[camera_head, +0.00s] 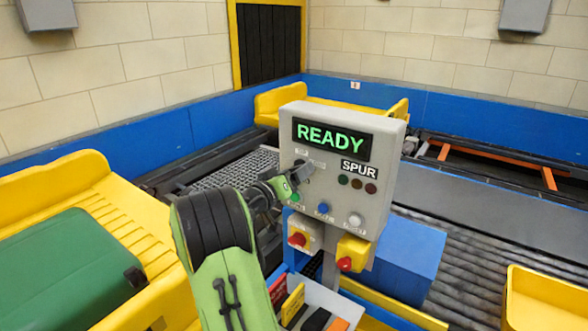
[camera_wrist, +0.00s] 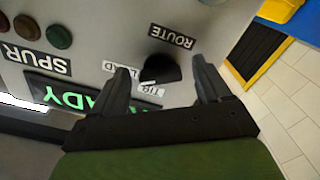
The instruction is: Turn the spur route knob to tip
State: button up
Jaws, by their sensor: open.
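The grey control box (camera_head: 390,150) carries a green-lit READY display (camera_head: 331,139) and a SPUR label (camera_head: 359,170). In the wrist view, the black route knob (camera_wrist: 162,68) sits on the box face near a ROUTE label (camera_wrist: 172,36), with small LOAD (camera_wrist: 122,69) and TIP (camera_wrist: 151,89) labels beside it. My gripper (camera_wrist: 161,64) is open, with one finger on each side of the knob; I cannot tell whether they touch it. Which label the knob points at is unclear. In the head view my gripper (camera_head: 297,177) is at the box's left side and largely covers the knob.
A yellow tray with a green case (camera_head: 70,270) stands left. Roller conveyor (camera_head: 480,265) runs at right.

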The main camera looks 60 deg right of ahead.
jog(key=shift+d, duration=0.15)
jog(key=c, duration=1)
jog(key=shift+c, duration=0.2)
jog(key=shift+n, duration=0.3)
jog(key=n+p, duration=0.3)
jog(key=n, duration=0.2)
jog(key=n+p, duration=0.3)
jog(key=n, duration=0.3)
jog(key=shift+s+r, duration=0.15)
jog(key=shift+r, duration=0.05)
jog(key=shift+n, duration=0.3)
